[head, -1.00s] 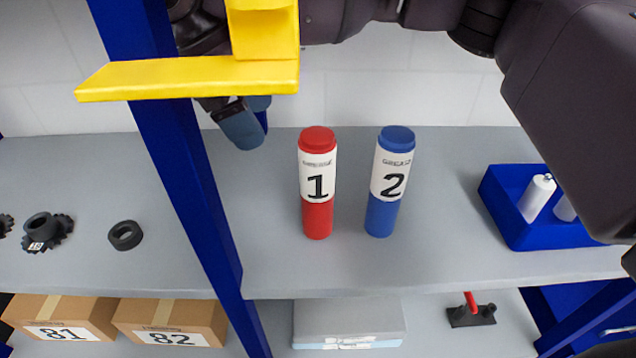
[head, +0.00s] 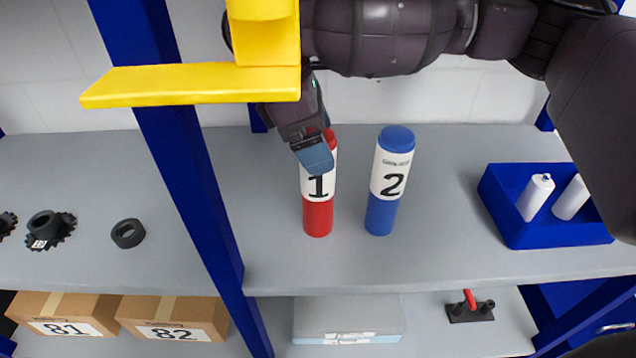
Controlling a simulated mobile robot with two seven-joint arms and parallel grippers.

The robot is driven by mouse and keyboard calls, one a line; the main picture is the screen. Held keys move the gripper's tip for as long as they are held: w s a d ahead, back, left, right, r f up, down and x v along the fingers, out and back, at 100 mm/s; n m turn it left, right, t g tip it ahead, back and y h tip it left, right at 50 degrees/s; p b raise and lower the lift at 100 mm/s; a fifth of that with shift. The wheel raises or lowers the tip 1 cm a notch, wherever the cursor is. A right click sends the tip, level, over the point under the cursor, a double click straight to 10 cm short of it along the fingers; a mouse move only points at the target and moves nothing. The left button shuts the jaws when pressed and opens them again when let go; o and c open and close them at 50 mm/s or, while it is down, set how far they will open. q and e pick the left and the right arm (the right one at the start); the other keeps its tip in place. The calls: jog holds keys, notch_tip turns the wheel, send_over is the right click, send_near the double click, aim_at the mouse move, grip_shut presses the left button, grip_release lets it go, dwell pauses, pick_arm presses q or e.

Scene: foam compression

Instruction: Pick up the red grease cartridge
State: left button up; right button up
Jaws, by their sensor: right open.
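The red grease cartridge (head: 318,215), with a white label and the number 1, stands upright on the grey shelf. My right gripper (head: 317,158) comes down from above, its blue fingertip in front of the upper part of the red cartridge and covering part of its red cap and label. The gripper is open; its other finger is hidden, and I cannot tell whether it touches the cartridge. My left gripper is not in view.
A blue cartridge (head: 381,214) numbered 2 stands close on the right. A blue bin (head: 520,235) with white bottles is further right. A blue post (head: 190,180) and yellow bracket (head: 180,84) are at the left. Shelf front (head: 420,265) is clear.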

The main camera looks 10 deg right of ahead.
jog(key=shift+d+f, duration=0.1)
jog(key=shift+f, duration=0.15)
grip_shut()
dwell(0.3)
jog(key=shift+r, duration=0.15)
